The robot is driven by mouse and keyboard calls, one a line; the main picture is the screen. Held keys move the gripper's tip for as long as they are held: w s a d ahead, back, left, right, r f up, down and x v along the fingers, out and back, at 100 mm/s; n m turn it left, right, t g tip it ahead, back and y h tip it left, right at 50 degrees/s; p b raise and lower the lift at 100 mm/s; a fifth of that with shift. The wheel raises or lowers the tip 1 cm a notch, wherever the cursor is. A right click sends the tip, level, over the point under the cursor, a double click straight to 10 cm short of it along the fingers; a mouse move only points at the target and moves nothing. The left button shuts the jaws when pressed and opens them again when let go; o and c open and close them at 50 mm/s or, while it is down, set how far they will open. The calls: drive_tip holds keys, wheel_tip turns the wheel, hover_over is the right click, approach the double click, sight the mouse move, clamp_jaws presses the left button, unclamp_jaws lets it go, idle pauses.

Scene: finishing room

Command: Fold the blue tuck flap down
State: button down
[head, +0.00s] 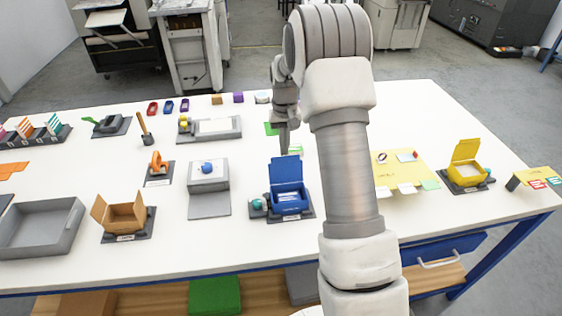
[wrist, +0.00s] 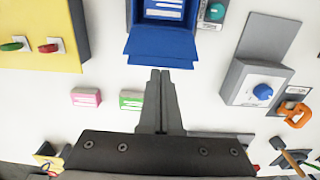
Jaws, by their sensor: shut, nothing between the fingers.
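The blue box (head: 290,197) stands on a dark base with its lid (head: 286,170) raised at the back. In the wrist view the box's inside (wrist: 168,10) shows with a light printed item in it. The lid (wrist: 162,42) lies toward me there, with the narrow blue tuck flap (wrist: 160,60) along its free edge. My gripper (head: 285,152) is shut and empty, pointing down just behind the raised lid. In the wrist view its fingertips (wrist: 160,74) appear at the flap's edge, near its middle. I cannot tell whether they touch it.
A teal knob (head: 256,204) sits left of the blue box. A grey block with a blue knob (head: 207,167) stands farther left, and a yellow panel (head: 400,160) lies right. Pink (wrist: 86,98) and green (wrist: 131,100) cards lie near my gripper. An open brown box (head: 124,214) stands at left.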

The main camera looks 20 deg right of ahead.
drive_tip(key=shift+s+a, duration=0.1)
drive_tip(key=shift+s, duration=0.3)
idle(0.5)
drive_tip(key=shift+s+b, duration=0.3)
drive_tip(key=shift+s, duration=0.15)
idle(0.3)
drive_tip(key=shift+s+a+f, duration=0.1)
drive_tip(key=shift+s+a, duration=0.05)
drive_tip(key=shift+s, duration=0.3)
drive_tip(key=shift+b, duration=0.3)
